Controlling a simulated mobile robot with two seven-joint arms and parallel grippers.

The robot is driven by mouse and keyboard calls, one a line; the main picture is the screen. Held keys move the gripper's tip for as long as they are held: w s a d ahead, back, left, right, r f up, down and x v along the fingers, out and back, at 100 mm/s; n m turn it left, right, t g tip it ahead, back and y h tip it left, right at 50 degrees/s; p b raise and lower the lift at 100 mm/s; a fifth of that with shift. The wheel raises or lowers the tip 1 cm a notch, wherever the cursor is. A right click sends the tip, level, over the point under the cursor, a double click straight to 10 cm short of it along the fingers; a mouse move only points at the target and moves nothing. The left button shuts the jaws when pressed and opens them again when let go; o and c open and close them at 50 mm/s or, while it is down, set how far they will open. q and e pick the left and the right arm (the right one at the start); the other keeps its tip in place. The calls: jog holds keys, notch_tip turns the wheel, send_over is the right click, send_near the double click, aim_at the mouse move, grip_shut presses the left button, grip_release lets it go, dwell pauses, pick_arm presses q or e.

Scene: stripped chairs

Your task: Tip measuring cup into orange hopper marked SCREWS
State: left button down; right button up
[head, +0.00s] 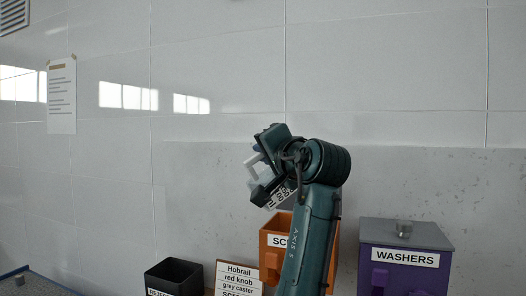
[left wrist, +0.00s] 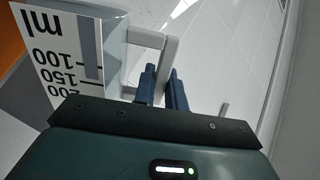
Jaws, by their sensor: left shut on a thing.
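The orange hopper (head: 272,246) stands low in the middle of the head view. Its label shows only "SC"; my left arm covers the rest and the hopper's right part. My left gripper (head: 262,172) is above the hopper and shut on the handle of the measuring cup. The cup (head: 280,198) is mostly hidden behind the gripper; a bit of its printed scale shows at a slant. In the left wrist view the cup (left wrist: 68,60) is at left, its ml scale upside down, with its grey handle between my fingers (left wrist: 163,88). Its contents cannot be seen. My right gripper is out of view.
A purple hopper marked WASHERS (head: 405,270), with a grey piece on top, stands right of the orange one. Left are a printed card (head: 238,276) and a black bin (head: 173,276). A tiled wall is behind; the space above the hoppers is otherwise free.

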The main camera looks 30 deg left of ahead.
pick_arm(q)
jog(key=shift+w+d+r+m, duration=0.1)
jog(key=shift+w+m, duration=0.1)
jog(key=shift+m, duration=0.1)
jog(key=shift+p, duration=0.35)
jog(key=shift+w+d+m+p, duration=0.2)
jog(key=shift+w+m+p, duration=0.05)
jog(key=shift+m+p, duration=0.15)
jog(key=shift+w, duration=0.15)
jog(key=shift+d+m, duration=0.1)
jog(key=shift+m, duration=0.2)
jog(key=shift+w+d+m+p, duration=0.15)
jog(key=shift+w+m+p, duration=0.15)
jog(key=shift+p, duration=0.35)
jog(key=shift+w, duration=0.1)
